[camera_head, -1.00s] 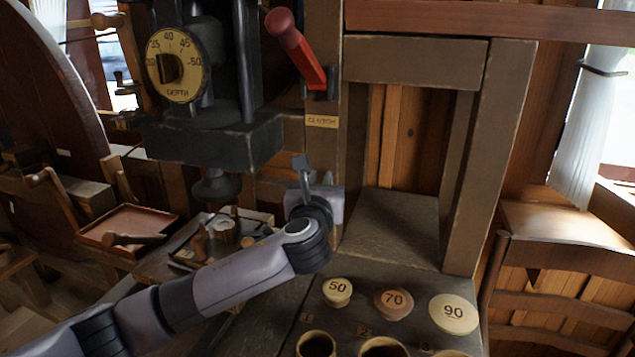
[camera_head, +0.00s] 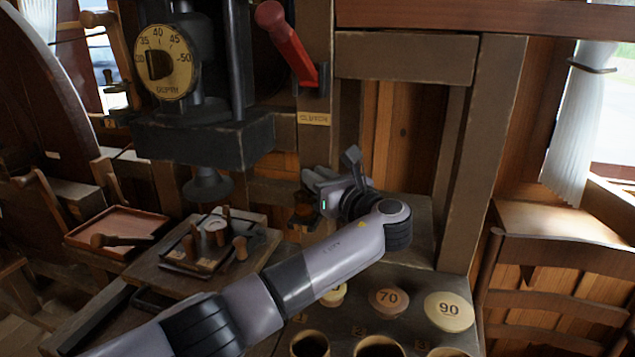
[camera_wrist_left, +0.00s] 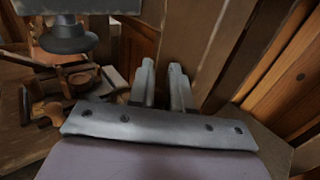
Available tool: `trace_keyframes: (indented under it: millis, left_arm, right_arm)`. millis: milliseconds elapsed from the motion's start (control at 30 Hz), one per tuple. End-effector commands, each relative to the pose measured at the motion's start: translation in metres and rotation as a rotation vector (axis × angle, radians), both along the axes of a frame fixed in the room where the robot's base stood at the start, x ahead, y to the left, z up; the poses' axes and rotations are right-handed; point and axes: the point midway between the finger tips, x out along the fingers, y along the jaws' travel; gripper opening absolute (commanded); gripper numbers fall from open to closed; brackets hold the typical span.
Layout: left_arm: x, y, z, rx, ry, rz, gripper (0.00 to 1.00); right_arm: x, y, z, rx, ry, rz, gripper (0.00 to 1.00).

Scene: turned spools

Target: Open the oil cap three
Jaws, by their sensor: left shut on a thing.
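My left gripper (camera_head: 310,182) reaches in beside the upright post below the CLUTCH label, its fingers pointing away to the left. It is shut with a gap between the fingers (camera_wrist_left: 162,75); what sits between them is hidden. No cap marked three can be made out. My right gripper is not in view.
A tray of wooden pegs (camera_head: 207,245) lies left. The depth dial (camera_head: 178,62) and red clutch lever (camera_head: 289,45) are above.

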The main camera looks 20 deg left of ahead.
Motion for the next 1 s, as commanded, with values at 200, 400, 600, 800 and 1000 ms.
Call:
trace_keyframes:
  millis: [200, 400, 600, 800, 1000]
  left_arm:
    - [0.001, 0.000, -0.001, -0.001, 0.001, 0.069, 0.00]
    - [0.002, 0.000, -0.001, 0.001, 0.001, 0.112, 0.00]
    - [0.003, 0.001, -0.001, -0.001, 0.002, 0.138, 0.00]
    - [0.003, 0.001, -0.001, -0.001, 0.002, 0.148, 0.00]
    - [0.003, 0.001, -0.001, -0.001, 0.002, 0.150, 0.00]
  right_arm:
    - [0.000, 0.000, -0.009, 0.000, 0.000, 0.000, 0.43]
    - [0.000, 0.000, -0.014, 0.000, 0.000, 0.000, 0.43]
    - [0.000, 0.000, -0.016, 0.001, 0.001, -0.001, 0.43]
    - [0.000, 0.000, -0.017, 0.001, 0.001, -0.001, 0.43]
    - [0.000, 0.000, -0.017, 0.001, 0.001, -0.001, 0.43]
